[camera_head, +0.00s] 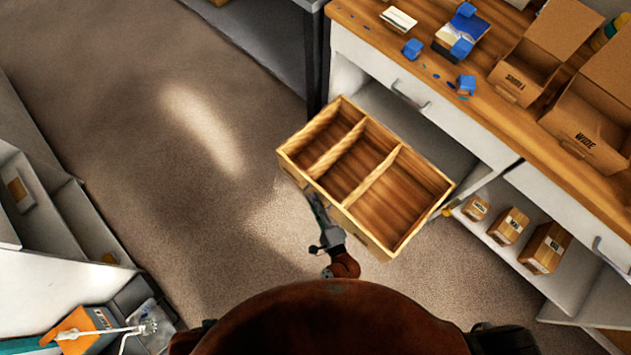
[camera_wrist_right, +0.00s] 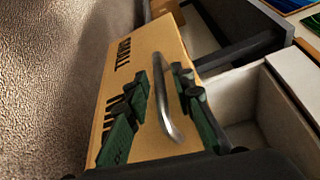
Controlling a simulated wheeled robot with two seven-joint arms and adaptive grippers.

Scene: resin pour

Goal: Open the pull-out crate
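The pull-out crate (camera_head: 348,212) is a wooden box with dividers and several compartments, empty in the head view. It stands well out from the open bay under the bench, over the floor. Its labelled front panel (camera_wrist_right: 150,50) shows in the right wrist view, with a metal bar handle (camera_wrist_right: 166,112). My right gripper (camera_head: 314,195) is at the crate's front. My left gripper is not in view.
The workbench (camera_head: 455,88) carries blue pieces and open cardboard boxes (camera_head: 522,75). A shelf right of the bay holds small cartons (camera_head: 508,226). White shelving (camera_head: 60,215) stands at the left. Carpet (camera_head: 150,130) left of the crate is clear.

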